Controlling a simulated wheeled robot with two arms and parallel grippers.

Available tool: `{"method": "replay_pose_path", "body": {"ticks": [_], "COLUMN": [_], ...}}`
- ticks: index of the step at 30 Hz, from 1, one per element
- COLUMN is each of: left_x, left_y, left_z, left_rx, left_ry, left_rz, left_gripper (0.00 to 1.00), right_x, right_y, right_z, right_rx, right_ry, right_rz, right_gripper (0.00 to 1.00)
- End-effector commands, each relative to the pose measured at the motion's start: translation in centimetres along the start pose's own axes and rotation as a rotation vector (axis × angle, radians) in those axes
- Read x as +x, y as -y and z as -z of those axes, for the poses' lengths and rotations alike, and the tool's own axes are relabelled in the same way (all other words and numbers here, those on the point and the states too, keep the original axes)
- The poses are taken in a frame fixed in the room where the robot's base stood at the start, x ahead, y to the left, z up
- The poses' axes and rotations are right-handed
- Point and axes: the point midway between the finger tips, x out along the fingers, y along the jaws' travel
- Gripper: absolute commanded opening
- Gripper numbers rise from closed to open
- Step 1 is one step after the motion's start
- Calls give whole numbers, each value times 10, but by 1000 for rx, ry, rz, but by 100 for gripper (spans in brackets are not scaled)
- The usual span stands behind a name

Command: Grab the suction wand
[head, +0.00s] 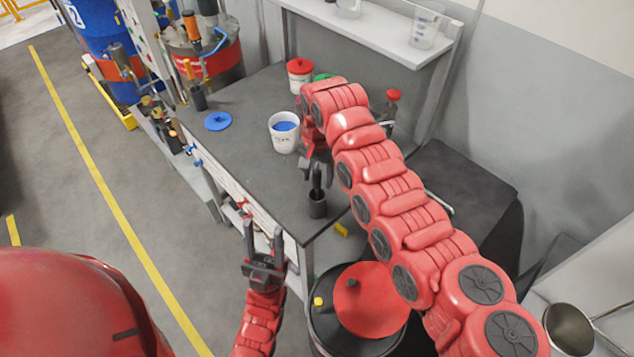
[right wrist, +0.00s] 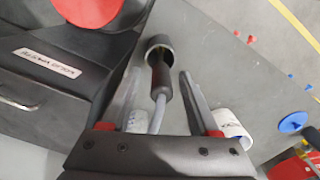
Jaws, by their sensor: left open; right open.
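The suction wand (right wrist: 160,80) has a black grip and a thin grey tube. It stands in a small dark holder cup (head: 318,208) near the bench's front corner. The wand (head: 317,184) shows just above the cup in the head view. My right gripper (head: 317,176) is over it, partly hidden by my arm. In the right wrist view my right gripper's fingers (right wrist: 159,77) are open on both sides of the wand, with gaps visible. My left gripper (head: 263,230) is open and empty in front of the bench edge.
A white cup with blue contents (head: 284,136) and a blue lid (head: 218,121) are on the bench (head: 245,165). A red-lidded tub (head: 300,72) stands behind. A drum with a red lid (head: 370,305) stands below the front corner. The bench's left part has free room.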

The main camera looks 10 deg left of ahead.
Motion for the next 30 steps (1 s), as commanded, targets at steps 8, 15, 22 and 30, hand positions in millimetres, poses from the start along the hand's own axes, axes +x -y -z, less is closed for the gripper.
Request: {"method": "replay_pose_path", "body": {"ticks": [8, 15, 22, 30], "left_x": [24, 24, 24, 24], "left_y": [1, 1, 1, 1], "left_z": [4, 4, 4, 4], "left_rx": [0, 0, 0, 0], "left_ry": [0, 0, 0, 0], "left_rz": [0, 0, 0, 0], "left_gripper": [50, 50, 50, 50], "right_x": [33, 39, 39, 38], "right_y": [1, 1, 1, 1], "right_z": [-3, -2, -2, -2], "right_rx": [-1, 0, 0, 0], "right_ry": [4, 2, 2, 2], "right_rz": [-4, -2, -2, -2], "right_gripper": [62, 62, 33, 0]}}
